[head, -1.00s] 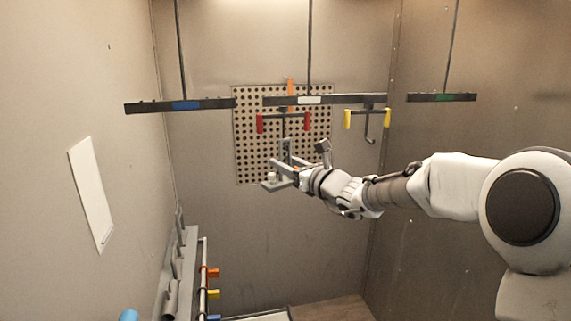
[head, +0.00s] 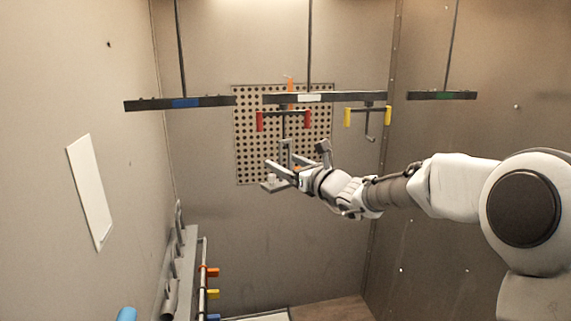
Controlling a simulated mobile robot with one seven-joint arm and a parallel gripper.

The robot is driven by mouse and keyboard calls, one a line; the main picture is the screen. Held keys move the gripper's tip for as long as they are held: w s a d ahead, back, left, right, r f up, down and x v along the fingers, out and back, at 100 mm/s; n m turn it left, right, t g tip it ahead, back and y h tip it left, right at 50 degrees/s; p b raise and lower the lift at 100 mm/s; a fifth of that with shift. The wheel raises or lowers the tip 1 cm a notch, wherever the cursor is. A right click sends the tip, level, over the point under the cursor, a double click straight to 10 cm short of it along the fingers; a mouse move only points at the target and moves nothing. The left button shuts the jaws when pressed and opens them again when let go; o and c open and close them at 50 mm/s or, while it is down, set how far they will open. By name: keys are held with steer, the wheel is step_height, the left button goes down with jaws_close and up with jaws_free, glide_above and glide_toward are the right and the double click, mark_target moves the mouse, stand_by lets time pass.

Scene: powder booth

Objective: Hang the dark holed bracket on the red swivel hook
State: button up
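The red swivel hook (head: 307,121) hangs from the middle bar, with red ends and a dark stem going down between them. My gripper (head: 284,164) is just below it, in front of the perforated panel. Its fingers look spread apart. A grey flat piece (head: 270,186), probably the lower part of the bracket, shows below the fingers with a small pale spot on it. The bracket's upper part and the hook's lower end are small and overlap with the fingers, so I cannot tell whether the hook passes through a hole.
A yellow swivel hook (head: 347,118) hangs close on the right of the same bar (head: 340,98). Bars with blue (head: 186,105) and green (head: 444,97) labels hang to either side. A rack (head: 174,262) with coloured tabs stands lower left.

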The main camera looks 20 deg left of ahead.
steer(key=shift+d+f, duration=0.1)
steer(key=b+v, duration=0.3)
steer(key=v, duration=1.4)
steer(key=s+d+f+n+g+h, duration=0.2)
steer(key=s+f+n+g+h, duration=0.1)
steer(key=s+n, duration=0.45)
steer(key=s+d+f+n+g+h, duration=0.1)
steer(key=s+f+n+g+h, duration=0.15)
steer(key=s+n, duration=0.5)
steer(key=s+d+f+n+h, duration=0.2)
steer(key=s+d+n+h, duration=0.2)
steer(key=d, duration=0.6)
steer(key=s+d+f+n+t+h, duration=0.1)
steer(key=s+d+f+n+h, duration=0.2)
steer(key=s+d+n+h, duration=0.2)
steer(key=s+d, duration=0.3)
steer(key=d, duration=0.2)
steer(key=shift+s+d+f+n, duration=0.2)
steer(key=shift+d+n, duration=0.05)
steer(key=shift+n, duration=0.15)
steer(key=shift+h, duration=0.25)
